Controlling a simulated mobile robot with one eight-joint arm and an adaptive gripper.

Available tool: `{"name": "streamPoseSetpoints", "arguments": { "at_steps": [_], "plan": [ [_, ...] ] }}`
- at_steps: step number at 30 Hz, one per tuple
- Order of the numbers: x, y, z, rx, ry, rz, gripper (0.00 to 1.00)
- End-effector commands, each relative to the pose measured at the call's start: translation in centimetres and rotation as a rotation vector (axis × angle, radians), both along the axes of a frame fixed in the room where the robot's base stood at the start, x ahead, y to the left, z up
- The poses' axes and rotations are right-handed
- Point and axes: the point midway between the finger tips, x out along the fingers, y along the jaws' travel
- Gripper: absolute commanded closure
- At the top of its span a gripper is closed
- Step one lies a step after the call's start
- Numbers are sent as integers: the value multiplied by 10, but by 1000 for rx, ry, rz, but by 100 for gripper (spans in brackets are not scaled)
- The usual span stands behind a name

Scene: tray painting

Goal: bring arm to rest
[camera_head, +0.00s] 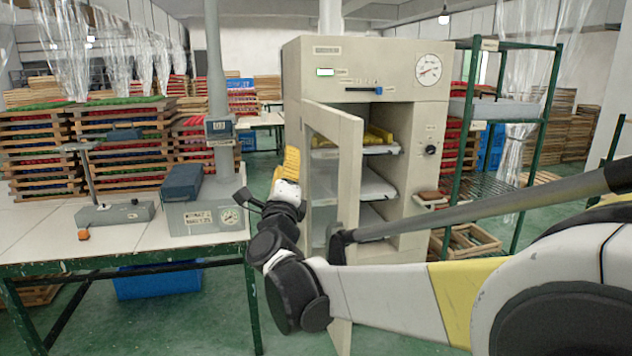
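My arm reaches in from the right and bends upward in front of the cabinet door. My gripper end (286,190) is raised between the workbench and the open door (333,170) of a beige cabinet (365,62). A ridged yellow piece (291,164) shows at the top of the arm's end. I cannot tell whether it is held or part of the arm. The fingers are too small and overlapped to tell open from shut. Yellow items (378,137) lie on the cabinet's top shelf.
The door stands open toward me, close to my arm. A workbench (40,235) at left bears a grey device with a dial (205,217) and a small stand (115,212). A green rack (465,140) stands right of the cabinet. Stacked trays (125,150) fill the back left.

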Motion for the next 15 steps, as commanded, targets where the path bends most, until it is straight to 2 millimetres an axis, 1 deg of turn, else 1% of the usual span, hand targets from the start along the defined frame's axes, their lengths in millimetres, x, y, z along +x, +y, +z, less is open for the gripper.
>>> {"name": "streamPoseSetpoints", "arguments": {
  "at_steps": [1,3,5,7,8,9,11,12,14,15],
  "plan": [
    [-11,-14,9,-137,23,20,64],
    [-28,-26,11,-354,64,58,64],
    [-47,-39,4,-541,106,89,64],
    [-73,-57,-14,-759,164,127,64],
    [-85,-65,-24,-852,191,143,64],
    [-103,-78,-40,-975,231,168,64],
    [-132,-100,-68,-1155,298,207,64],
    [-153,-116,-89,-1271,348,238,64],
    [-186,-140,-121,-1429,423,288,64],
    [-207,-155,-141,-1522,472,322,64]
  ]
}}
